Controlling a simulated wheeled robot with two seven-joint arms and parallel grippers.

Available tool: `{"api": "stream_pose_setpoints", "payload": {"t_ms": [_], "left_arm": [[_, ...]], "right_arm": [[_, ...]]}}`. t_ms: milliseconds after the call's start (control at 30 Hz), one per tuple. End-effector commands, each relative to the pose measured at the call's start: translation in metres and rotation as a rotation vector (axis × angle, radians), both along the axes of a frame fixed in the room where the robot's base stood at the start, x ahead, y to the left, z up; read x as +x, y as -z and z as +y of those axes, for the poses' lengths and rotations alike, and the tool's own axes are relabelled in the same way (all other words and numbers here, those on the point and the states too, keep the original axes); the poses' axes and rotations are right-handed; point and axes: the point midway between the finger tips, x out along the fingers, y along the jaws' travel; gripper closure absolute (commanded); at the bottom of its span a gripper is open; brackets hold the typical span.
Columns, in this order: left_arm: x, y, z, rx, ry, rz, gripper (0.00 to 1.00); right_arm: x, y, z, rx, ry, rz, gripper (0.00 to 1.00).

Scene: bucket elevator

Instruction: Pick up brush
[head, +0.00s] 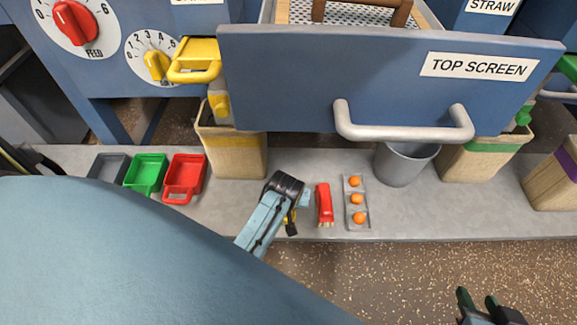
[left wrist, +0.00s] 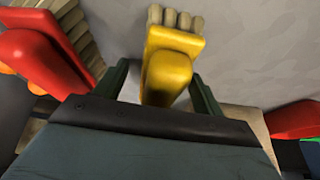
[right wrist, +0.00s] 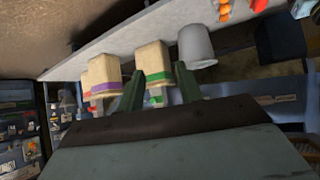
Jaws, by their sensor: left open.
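Two brushes lie on the grey ledge. The red brush (head: 325,204) has pale bristles and is just right of my left gripper (head: 289,208) in the head view. A yellow brush (head: 291,227) is mostly hidden under that gripper. In the left wrist view the yellow brush (left wrist: 170,62) lies between the two open fingers, its pale bristles pointing away. The red brush (left wrist: 42,58) is to the left there. My right gripper (head: 480,303) is open and empty, away from the ledge at the lower right.
A grey tray (head: 358,225) with orange balls sits right of the red brush. A grey bucket (head: 403,165) and several sacks (head: 238,160) stand behind. Grey, green and red scoops (head: 184,178) lie left. The blue top screen drawer (head: 385,85) and its handle (head: 405,130) overhang the ledge.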

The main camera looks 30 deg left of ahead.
Motion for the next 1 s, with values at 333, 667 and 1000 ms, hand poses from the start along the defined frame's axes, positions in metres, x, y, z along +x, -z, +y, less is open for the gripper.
{"api": "stream_pose_setpoints", "payload": {"t_ms": [333,667,1000], "left_arm": [[0.0,0.0,0.0,0.0,0.0,0.0,0.61],[0.0,-0.001,0.0,0.0,0.0,-0.001,0.82],[0.0,-0.007,0.0,0.0,0.0,-0.001,0.82]], "right_arm": [[0.0,0.0,0.0,-0.001,0.0,0.003,0.64],[0.0,0.001,0.0,-0.001,0.001,0.004,0.64],[-0.011,0.008,-0.005,-0.02,0.008,0.079,0.64]]}}
